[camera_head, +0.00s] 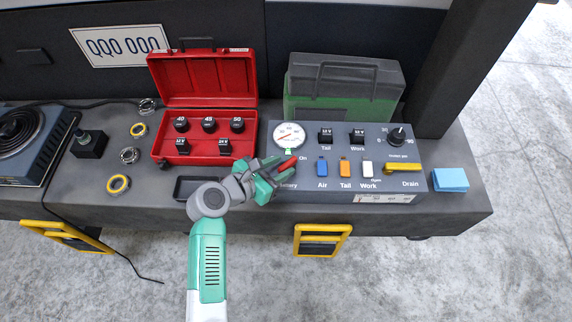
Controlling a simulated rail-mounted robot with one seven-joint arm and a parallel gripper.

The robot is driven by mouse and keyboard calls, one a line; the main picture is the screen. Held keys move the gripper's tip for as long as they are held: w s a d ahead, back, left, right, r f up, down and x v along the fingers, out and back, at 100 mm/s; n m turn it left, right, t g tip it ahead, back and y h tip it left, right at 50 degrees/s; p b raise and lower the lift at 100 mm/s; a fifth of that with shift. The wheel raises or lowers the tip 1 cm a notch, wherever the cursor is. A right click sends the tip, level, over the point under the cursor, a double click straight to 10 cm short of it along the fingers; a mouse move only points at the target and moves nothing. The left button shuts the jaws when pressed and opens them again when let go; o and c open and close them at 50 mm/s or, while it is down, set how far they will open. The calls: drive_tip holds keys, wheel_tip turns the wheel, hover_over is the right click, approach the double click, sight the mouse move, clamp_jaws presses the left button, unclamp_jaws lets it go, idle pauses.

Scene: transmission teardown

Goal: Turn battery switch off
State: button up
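The grey control panel (401,196) stands on the bench. The red battery switch handle (288,164) is at its left end, below the round gauge (289,135). The handle slants up toward the "On" mark, and the partly covered "Battery" label is below it. My gripper (279,174) is at the handle, coming from the lower left, and covers the lower part of the switch. Whether the fingers touch or grip the handle, and how far apart they are, cannot be made out.
Blue (322,167), orange (345,168) and white (367,168) switches sit right of my gripper, with a yellow drain lever (403,167) and black knob (397,136) beyond. An open red case (163,147) and a black tray (183,188) lie left. A green-grey case (345,77) stands behind.

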sight(288, 163)
drive_tip(key=b+x, duration=0.1)
drive_tip(key=x, duration=0.2)
drive_tip(key=shift+w+d, duration=0.15)
drive_tip(key=shift+w, duration=0.1)
clamp_jaws()
